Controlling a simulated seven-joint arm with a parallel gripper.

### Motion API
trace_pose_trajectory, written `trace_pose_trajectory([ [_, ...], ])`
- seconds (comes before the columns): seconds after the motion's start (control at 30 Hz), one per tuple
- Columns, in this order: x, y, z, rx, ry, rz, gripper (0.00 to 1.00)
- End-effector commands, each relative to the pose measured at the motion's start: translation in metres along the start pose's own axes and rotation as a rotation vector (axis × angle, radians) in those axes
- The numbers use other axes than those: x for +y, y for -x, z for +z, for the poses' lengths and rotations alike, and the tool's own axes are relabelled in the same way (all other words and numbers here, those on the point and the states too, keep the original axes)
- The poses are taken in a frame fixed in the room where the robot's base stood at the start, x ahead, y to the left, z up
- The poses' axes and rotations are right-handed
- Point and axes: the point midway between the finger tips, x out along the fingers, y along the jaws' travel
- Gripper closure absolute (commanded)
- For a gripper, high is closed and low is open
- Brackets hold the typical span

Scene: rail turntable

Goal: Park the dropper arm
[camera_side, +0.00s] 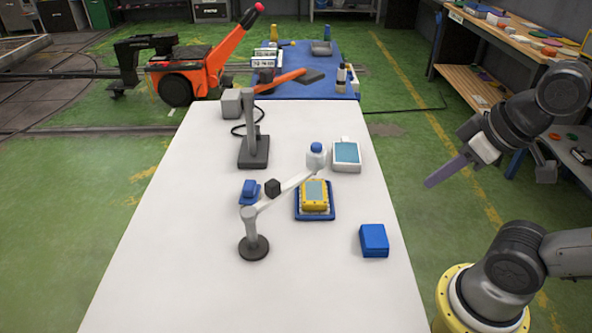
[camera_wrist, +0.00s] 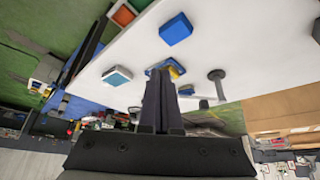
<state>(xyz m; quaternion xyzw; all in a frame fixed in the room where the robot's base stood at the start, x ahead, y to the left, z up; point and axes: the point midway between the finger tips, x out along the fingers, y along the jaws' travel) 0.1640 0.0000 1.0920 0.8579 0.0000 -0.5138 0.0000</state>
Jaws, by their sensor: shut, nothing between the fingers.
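The dropper arm (camera_side: 291,184) is a pale bar on a grey post with a round dark base (camera_side: 253,248). It slants to the back right, and a dark block (camera_side: 273,187) sits along it. Its far end is above the back edge of a yellow device (camera_side: 315,196) on a blue tray (camera_side: 315,216). A white bottle with a blue cap (camera_side: 316,148) shows at that end; I cannot tell if it is attached. My gripper (camera_side: 432,184) is shut and empty, right of the table and apart from the arm. In the wrist view its fingers (camera_wrist: 160,78) partly hide the tray.
A blue box (camera_side: 374,240) lies at the white table's (camera_side: 180,270) right edge. A white device with a teal screen (camera_side: 346,155) stands behind. A small blue item (camera_side: 249,191) is left of the bar; a grey stand (camera_side: 252,145) is behind. The table's front is clear.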

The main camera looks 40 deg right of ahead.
Motion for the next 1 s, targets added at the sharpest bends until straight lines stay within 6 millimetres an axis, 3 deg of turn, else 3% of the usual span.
trace_pose_trajectory([
  [0.13,0.0,0.0,0.0,0.0,0.0,0.0,0.96],
  [0.27,0.0,0.001,0.005,-0.026,-0.025,0.0,0.73],
  [0.37,0.0,0.017,-0.004,-0.033,-0.067,0.001,0.55],
  [0.47,-0.001,0.036,-0.027,-0.053,-0.103,-0.001,0.38],
  [0.7,-0.018,0.068,-0.106,-0.161,-0.14,-0.015,0.38],
  [0.87,-0.039,0.07,-0.16,-0.242,-0.136,-0.02,0.38],
  [1.0,-0.064,0.057,-0.202,-0.312,-0.115,-0.019,0.38],
])
